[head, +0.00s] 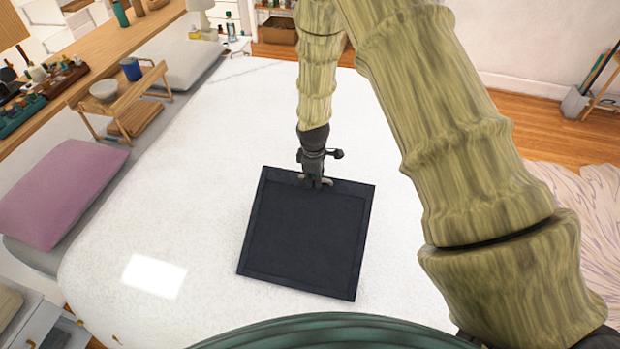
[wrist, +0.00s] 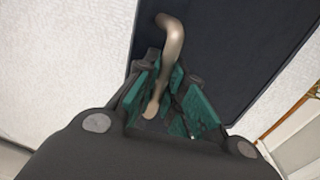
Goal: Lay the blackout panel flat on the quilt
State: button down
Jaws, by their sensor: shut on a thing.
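The blackout panel (head: 305,236) is a dark, nearly square board with a raised border. It appears over the middle of the white quilt (head: 200,180), its face toward the head camera and slightly turned. My gripper (head: 316,181) is at the panel's far edge. In the wrist view, the green fingers of my gripper (wrist: 172,92) are closed around a curved bronze handle (wrist: 172,40) in front of the dark panel (wrist: 235,50). Whether the panel's underside touches the quilt cannot be told.
A purple pillow (head: 62,190) lies at the left edge of the bed and a white pillow (head: 185,65) at the far left. A wooden tray stand (head: 118,105) holds a bowl and a blue mug. A long wooden shelf (head: 100,50) runs along the left. Quilt around the panel is clear.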

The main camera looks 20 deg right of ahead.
jog(key=shift+a+g+p, duration=0.1)
jog(key=shift+g+p, duration=0.2)
jog(key=shift+w+g+y+p, duration=0.1)
jog(key=shift+g+y+p, duration=0.2)
jog(key=shift+g+y, duration=0.15)
jog(key=shift+f+g+y, duration=0.15)
jog(key=shift+g+y, duration=0.7)
jog(key=shift+g, duration=0.3)
jog(key=shift+g+y, duration=0.3)
jog(key=shift+g, duration=0.1)
jog(key=shift+f+b, duration=0.95)
jog(key=shift+f, duration=0.15)
jog(key=shift+f+b, duration=3.8)
jog(key=shift+f, duration=2.15)
jog(key=shift+f+b, duration=0.4)
jog(key=shift+f, duration=0.05)
jog(key=c, duration=1.4)
grip_release()
jog(key=shift+c, duration=0.2)
